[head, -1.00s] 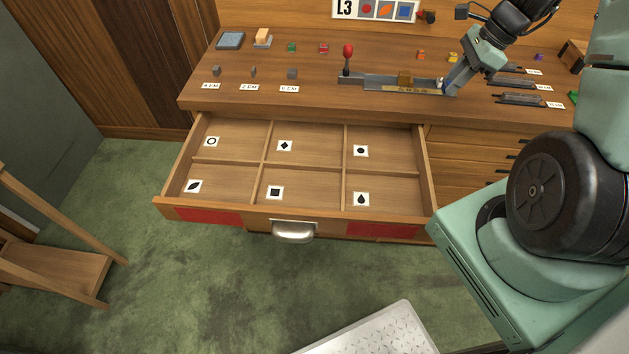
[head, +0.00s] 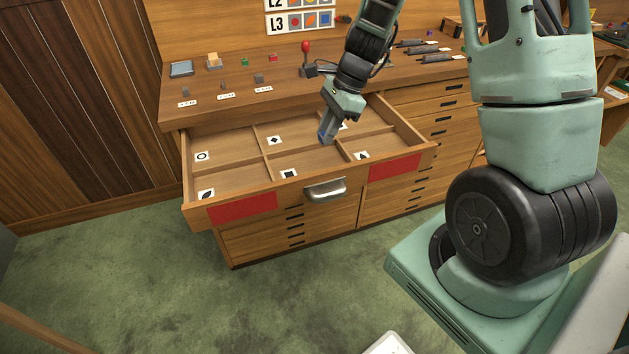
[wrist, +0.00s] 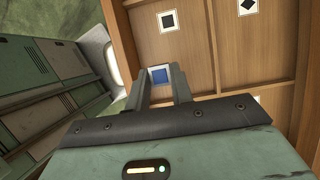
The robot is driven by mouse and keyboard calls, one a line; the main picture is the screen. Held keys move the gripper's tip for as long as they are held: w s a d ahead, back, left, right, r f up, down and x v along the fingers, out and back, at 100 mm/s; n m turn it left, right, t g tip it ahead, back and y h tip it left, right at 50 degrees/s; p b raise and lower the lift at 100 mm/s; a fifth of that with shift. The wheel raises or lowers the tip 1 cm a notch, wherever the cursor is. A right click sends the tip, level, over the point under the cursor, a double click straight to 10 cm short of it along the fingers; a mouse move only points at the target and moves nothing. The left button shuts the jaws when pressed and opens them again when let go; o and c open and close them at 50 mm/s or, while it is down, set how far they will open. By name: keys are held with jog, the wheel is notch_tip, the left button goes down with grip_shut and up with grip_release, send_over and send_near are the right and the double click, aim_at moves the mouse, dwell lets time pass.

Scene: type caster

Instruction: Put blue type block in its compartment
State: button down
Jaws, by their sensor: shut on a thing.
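My gripper (head: 326,138) points down over the open drawer (head: 228,196), near the divider between its middle and right columns in the head view. In the wrist view its two fingers (wrist: 160,82) are shut on the blue type block (wrist: 160,74), whose blue face shows between the tips. The drawer has several compartments with shape labels: ring (head: 202,156), leaf (head: 206,194), diamond (head: 275,140), square (head: 289,174) and drop (head: 361,155). The label in the far right compartment is mostly hidden by my gripper. I cannot tell how high the block is above the drawer floor.
A sign (head: 300,21) above the bench shows L3 with a red circle, orange shape and blue square. Small blocks, a tray (head: 181,69) and a red-knobbed lever (head: 306,52) stand on the bench. The drawer's front handle (head: 325,189) sticks out.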

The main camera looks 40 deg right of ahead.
notch_tip(320, 180, down, 10)
jog(key=shift+r+b, duration=0.1)
jog(key=shift+b, duration=0.25)
jog(key=c, duration=1.2)
grip_release()
jog(key=shift+c, duration=0.2)
